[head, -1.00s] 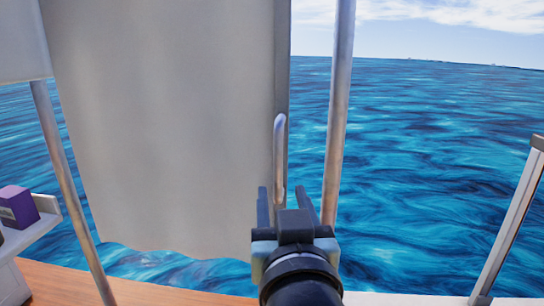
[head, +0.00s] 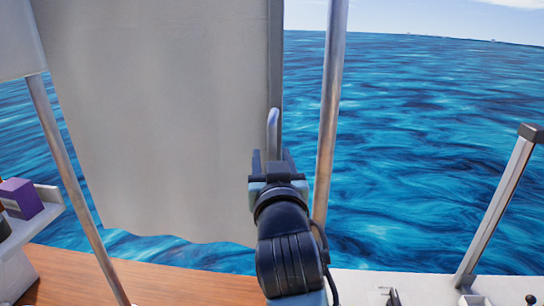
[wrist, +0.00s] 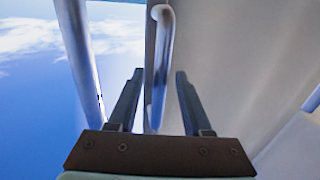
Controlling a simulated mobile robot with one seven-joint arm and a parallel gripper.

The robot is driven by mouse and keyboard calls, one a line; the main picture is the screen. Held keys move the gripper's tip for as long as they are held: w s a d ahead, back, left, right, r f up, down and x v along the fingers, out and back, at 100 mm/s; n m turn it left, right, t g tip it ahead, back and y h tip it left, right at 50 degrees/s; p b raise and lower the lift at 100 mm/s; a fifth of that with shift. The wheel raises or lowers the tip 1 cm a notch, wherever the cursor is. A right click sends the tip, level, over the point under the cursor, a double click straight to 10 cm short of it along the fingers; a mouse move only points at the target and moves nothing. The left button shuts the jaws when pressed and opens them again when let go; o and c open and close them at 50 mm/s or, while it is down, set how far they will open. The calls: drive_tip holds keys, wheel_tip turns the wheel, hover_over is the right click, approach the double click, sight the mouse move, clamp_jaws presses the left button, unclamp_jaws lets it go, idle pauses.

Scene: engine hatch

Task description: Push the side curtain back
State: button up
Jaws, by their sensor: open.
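The side curtain (head: 155,110) is a pale grey sheet hanging across the left half of the head view, with a darker right edge. A metal handle (head: 273,130) stands upright near that edge. In the wrist view the handle (wrist: 162,60) rises between and beyond the two fingers, and the curtain (wrist: 235,60) fills the right side. My gripper (head: 271,160) is open at the handle's lower part; in the wrist view its fingers (wrist: 156,100) are apart, one on each side of the handle's line. I cannot tell whether they touch it.
A metal post (head: 329,110) stands just right of the curtain edge, close to my gripper. Another post (head: 68,165) slants at the left. A purple box (head: 20,198) sits on a white shelf at far left. A railing (head: 497,205) is at right. Open water lies beyond.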

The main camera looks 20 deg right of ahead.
drive_tip(key=shift+c, duration=0.2)
clamp_jaws()
idle(1.1)
